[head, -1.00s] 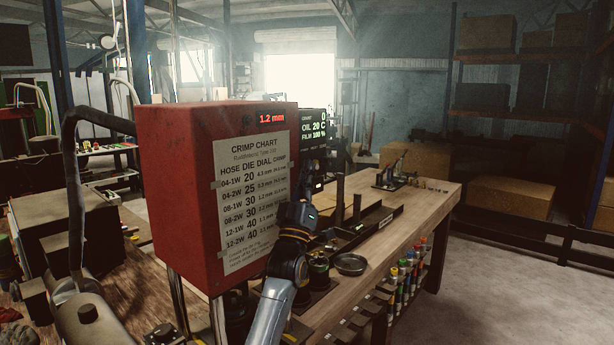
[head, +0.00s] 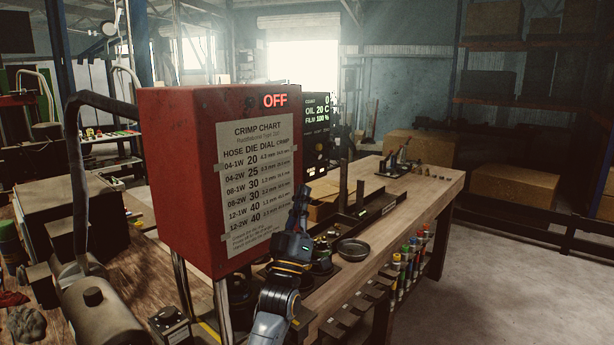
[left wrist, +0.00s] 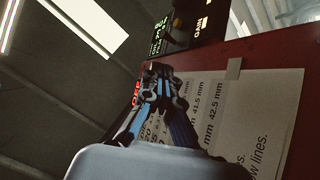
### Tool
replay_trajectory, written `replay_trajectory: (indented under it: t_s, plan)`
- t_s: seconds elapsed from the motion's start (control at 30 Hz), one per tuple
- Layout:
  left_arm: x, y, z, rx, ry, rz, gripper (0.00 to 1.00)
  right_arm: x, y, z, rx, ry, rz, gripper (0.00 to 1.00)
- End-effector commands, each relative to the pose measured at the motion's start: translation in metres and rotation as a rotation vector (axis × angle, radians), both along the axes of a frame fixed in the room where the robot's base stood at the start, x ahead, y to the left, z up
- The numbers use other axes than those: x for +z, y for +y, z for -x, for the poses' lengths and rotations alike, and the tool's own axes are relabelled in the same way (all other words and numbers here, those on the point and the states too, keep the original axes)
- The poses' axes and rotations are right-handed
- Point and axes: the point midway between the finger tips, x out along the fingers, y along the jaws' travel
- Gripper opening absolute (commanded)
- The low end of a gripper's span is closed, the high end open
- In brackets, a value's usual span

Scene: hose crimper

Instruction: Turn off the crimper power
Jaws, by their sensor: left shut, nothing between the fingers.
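The red crimper (head: 178,190) stands on the bench at centre left with a crimp chart (head: 260,180) taped to its face. Its display (head: 275,101) reads OFF in red. Behind its right edge is a black control panel (head: 317,120) with a lit readout showing oil 20 C. My left gripper (head: 301,192) is shut and empty, pointing up in front of the chart's right edge. In the left wrist view its closed fingers (left wrist: 160,78) overlap the chart and partly cover the red display; contact cannot be told. My right gripper is not in view.
The wooden bench (head: 425,192) extends right, with a round dark dish (head: 352,249), upright posts and a tray on it. Several coloured bottles hang along its front edge. Cardboard boxes (head: 513,192) sit on shelving at right. The floor at right is clear.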

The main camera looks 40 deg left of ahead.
Motion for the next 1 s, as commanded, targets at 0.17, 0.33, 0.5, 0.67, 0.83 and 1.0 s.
replay_trajectory:
  t_s: [0.17, 0.33, 0.5, 0.67, 0.83, 1.0]
  plan:
    - [-0.014, -0.004, 0.012, 0.000, -0.001, 0.001, 0.00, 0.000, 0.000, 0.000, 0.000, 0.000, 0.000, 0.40]
    - [-0.017, -0.004, 0.015, 0.000, -0.002, 0.001, 0.00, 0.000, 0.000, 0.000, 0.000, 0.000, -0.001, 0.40]
    - [-0.017, -0.005, 0.014, 0.000, -0.002, 0.001, 0.00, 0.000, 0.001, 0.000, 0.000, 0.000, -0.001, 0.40]
    - [-0.017, -0.004, 0.014, 0.001, -0.002, 0.000, 0.00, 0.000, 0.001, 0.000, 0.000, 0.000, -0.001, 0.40]
    - [-0.019, -0.005, 0.013, 0.000, 0.005, 0.001, 0.00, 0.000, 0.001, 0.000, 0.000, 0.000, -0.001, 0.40]
    - [-0.071, -0.011, -0.008, -0.005, 0.129, 0.002, 0.00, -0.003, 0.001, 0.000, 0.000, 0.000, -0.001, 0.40]
